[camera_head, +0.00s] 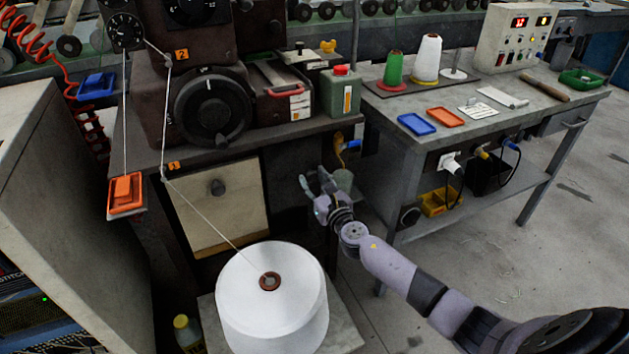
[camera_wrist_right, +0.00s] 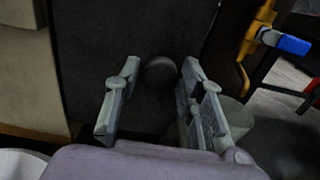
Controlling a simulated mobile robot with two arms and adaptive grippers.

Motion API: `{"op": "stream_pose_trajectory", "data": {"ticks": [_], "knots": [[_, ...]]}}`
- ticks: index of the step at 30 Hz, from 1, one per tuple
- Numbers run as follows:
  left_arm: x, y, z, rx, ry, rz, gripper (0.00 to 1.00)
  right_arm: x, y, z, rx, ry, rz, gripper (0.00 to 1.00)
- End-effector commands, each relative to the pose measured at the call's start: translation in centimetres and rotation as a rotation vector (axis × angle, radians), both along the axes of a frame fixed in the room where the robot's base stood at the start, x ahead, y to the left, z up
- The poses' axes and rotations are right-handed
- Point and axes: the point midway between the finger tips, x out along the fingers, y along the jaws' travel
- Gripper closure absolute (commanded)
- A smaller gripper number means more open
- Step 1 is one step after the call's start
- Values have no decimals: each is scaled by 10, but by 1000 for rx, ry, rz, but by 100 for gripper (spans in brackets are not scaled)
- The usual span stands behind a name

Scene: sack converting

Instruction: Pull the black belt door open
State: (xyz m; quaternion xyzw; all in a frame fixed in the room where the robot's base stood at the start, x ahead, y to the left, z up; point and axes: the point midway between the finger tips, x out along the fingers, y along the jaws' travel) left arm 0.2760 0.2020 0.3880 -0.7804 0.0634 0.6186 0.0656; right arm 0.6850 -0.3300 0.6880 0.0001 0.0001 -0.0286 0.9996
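The black belt door (camera_wrist_right: 115,30) fills the middle of the right wrist view as a dark upright panel. It looks closed. Its round dark knob (camera_wrist_right: 160,72) shows between the tips of my right gripper (camera_wrist_right: 161,72). The two fingers are apart, one on each side of the knob; I cannot tell whether they touch it. In the head view my right gripper (camera_head: 315,184) reaches toward the dark door (camera_head: 288,190) under the bench, and its fingers hide the knob. My left gripper is not in view.
A cream door (camera_head: 218,205) with its own knob is left of the black one. A large white thread cone (camera_head: 270,315) stands on a grey stand below, with thread running up. A side table (camera_head: 480,135) is at the right. A yellow hook (camera_wrist_right: 248,45) hangs right of the door.

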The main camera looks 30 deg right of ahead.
Motion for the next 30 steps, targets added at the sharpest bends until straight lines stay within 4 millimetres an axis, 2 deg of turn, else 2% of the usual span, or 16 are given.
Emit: {"op": "stream_pose_trajectory", "data": {"ticks": [2, 15, 30], "knots": [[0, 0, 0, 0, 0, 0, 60, 0, 0, 0, 0, 0, 0, 71], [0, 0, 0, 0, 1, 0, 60, 0, 0, 0, -1, 0, 0, 100], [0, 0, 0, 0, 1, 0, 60, 0, -1, 0, -1, 0, -4, 100]]}}
